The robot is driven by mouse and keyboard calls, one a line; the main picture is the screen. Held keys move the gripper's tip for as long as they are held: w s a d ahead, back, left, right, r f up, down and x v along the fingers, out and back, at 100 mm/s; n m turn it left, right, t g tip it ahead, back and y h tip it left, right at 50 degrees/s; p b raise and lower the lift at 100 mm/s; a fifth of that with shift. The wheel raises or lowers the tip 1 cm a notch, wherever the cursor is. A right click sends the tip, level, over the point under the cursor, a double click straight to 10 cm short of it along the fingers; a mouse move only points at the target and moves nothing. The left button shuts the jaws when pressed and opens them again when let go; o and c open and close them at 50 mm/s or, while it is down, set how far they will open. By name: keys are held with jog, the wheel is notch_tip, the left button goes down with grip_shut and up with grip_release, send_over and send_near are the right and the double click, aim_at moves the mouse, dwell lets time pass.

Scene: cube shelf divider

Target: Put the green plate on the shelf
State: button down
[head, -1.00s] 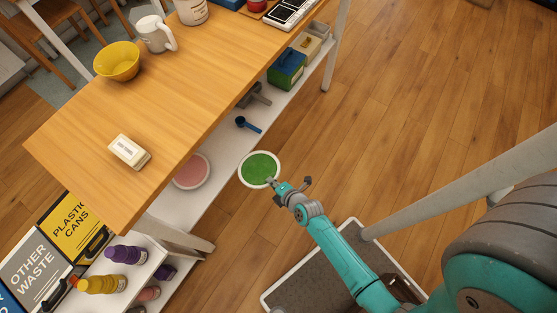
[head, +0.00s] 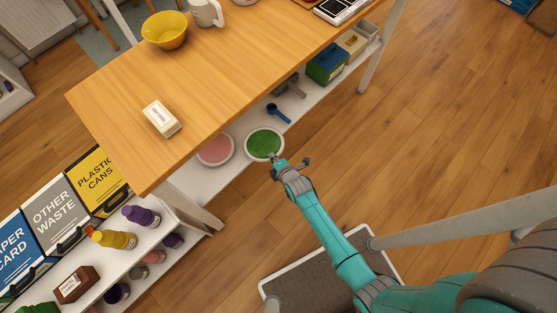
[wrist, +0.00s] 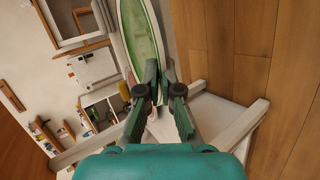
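The green plate (head: 264,143) has a pale rim and appears over the front part of the white lower shelf (head: 213,185) under the wooden table. Whether it touches the shelf is not clear. My gripper (head: 277,167) is at the plate's near rim and is shut on it. In the wrist view the plate (wrist: 141,38) stands out beyond the fingertips (wrist: 158,72), seen at a steep slant. The fingers hide the gripped part of the rim.
A pink plate (head: 216,150) lies on the shelf just left of the green plate. A blue scoop (head: 278,113) and a green-and-blue box (head: 327,64) are farther right on the shelf. The tabletop (head: 230,75) overhangs it. A white table leg (head: 190,206) stands at the left.

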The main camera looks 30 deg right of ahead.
aim_at(266, 155)
jog(key=w, duration=0.1)
jog(key=w+a, duration=0.1)
jog(key=w, duration=0.2)
jog(key=shift+a+f, duration=0.15)
jog(key=shift+f, duration=0.85)
jog(key=c, duration=1.2)
grip_release()
jog(key=shift+c, duration=0.2)
jog(key=shift+s+r, duration=0.2)
jog(key=shift+s, duration=0.3)
jog(key=v, duration=1)
jog(key=shift+s+r, duration=0.3)
